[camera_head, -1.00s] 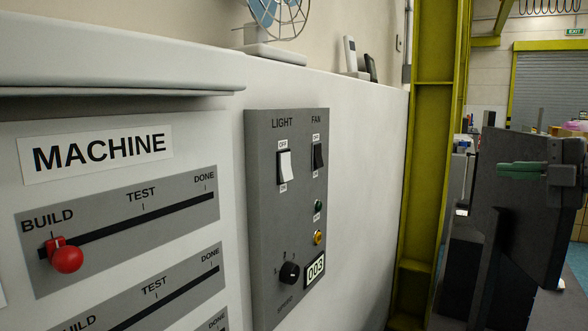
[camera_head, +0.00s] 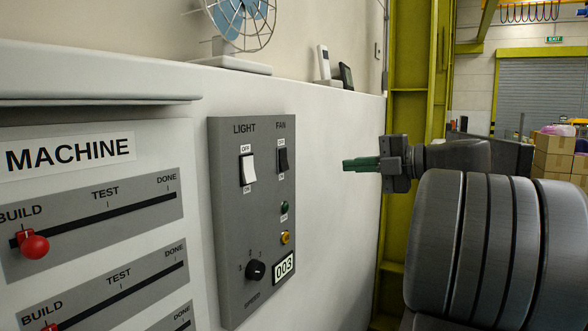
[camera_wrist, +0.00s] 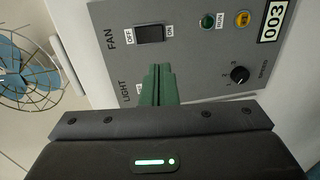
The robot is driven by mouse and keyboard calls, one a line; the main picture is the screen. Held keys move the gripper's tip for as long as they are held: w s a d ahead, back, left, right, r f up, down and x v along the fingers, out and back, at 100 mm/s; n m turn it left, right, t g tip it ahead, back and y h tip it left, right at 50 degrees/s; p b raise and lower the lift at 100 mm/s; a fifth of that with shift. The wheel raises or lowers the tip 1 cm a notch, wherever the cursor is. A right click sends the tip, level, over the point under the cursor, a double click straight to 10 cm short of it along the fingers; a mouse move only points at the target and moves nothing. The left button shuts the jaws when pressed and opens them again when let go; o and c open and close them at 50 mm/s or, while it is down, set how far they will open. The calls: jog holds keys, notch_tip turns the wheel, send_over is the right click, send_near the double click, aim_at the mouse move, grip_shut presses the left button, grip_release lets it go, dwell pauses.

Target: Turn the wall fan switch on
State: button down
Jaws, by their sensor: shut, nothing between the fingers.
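The fan switch (camera_head: 283,161) is a dark rocker under the FAN label on a grey wall panel (camera_head: 228,225), with OFF above and ON below. I cannot tell which way it is tipped. It also shows in the wrist view (camera_wrist: 149,33), with OFF at the left and ON at the right. My gripper (camera_head: 347,164), with green fingers, is shut and empty. In the head view it is right of the panel at about switch height. In the wrist view its fingertips (camera_wrist: 157,68) appear just below the fan switch, with no visible contact.
A white light switch (camera_head: 248,168) sits left of the fan switch. Below are a green RUN lamp (camera_head: 284,207), a yellow button (camera_head: 285,237), a speed knob (camera_head: 256,270) and a 003 plate (camera_head: 284,267). A blue fan (camera_head: 240,18) stands on the ledge above.

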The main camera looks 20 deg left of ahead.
aim_at(286, 169)
jog(key=a, duration=0.4)
jog(key=a+f+p, duration=0.1)
jog(key=a, duration=0.4)
jog(key=w+a+f+p, duration=0.1)
jog(key=a, duration=0.3)
jog(key=shift+a, duration=0.45)
jog(key=shift+f, duration=0.1)
jog(key=shift+a+f+b, duration=0.15)
jog(key=shift+f+b, duration=0.05)
jog(key=shift+b, duration=0.4)
jog(key=shift+r+y, duration=0.2)
jog(key=shift+y, duration=0.1)
